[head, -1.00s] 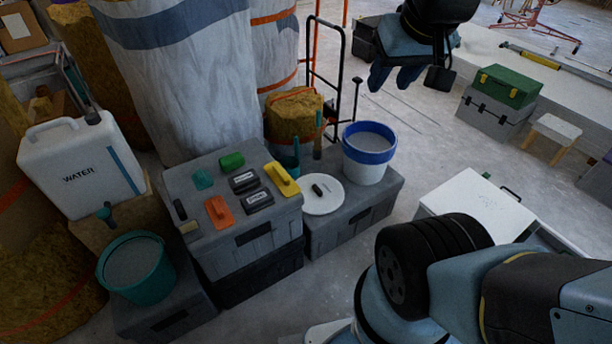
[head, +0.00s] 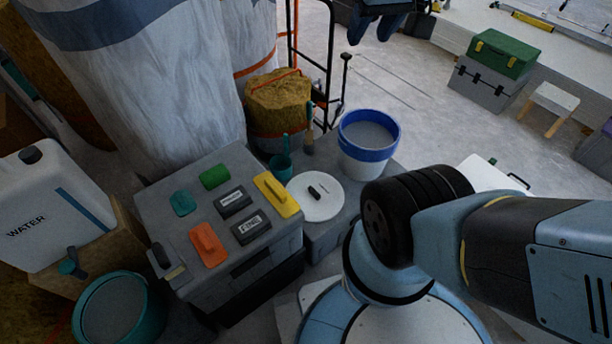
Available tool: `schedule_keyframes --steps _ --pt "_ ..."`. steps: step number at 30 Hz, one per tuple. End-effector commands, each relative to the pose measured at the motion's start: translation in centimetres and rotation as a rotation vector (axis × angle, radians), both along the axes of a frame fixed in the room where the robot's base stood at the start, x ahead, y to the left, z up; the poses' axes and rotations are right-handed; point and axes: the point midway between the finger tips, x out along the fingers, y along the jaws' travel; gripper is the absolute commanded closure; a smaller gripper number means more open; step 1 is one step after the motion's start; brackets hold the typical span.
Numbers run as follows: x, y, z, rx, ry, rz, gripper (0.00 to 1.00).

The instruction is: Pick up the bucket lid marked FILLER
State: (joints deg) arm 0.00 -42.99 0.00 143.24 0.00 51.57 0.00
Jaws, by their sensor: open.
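A round white lid (head: 318,199) with a dark handle in its middle lies flat on a low grey box (head: 327,240). Its small marking is too small to read. A bucket (head: 367,145) with a blue rim and grey contents stands just behind it to the right. My gripper (head: 376,30) is at the top edge of the head view, partly cut off, with its blue fingers pointing down. It is open and empty, well apart from the lid, above the floor beyond the bucket.
A grey toolbox (head: 160,215) left of the lid carries several coloured floats and two dark labelled blocks. A teal cup with a brush (head: 281,166) stands behind the lid. A black and orange hand truck (head: 322,60) stands behind. A teal bucket (head: 150,315) is front left.

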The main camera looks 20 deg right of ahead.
Motion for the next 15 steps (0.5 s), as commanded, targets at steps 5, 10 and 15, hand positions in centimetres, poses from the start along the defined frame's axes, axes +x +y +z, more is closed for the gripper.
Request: schedule_keyframes --steps 5,10,15 --pt "0.0 0.0 0.0 0.000 0.000 0.000 0.57" --pt "0.6 0.0 -0.1 -0.001 0.006 0.003 0.47" --pt "3.4 -0.3 -0.8 -0.010 0.033 0.015 0.47"
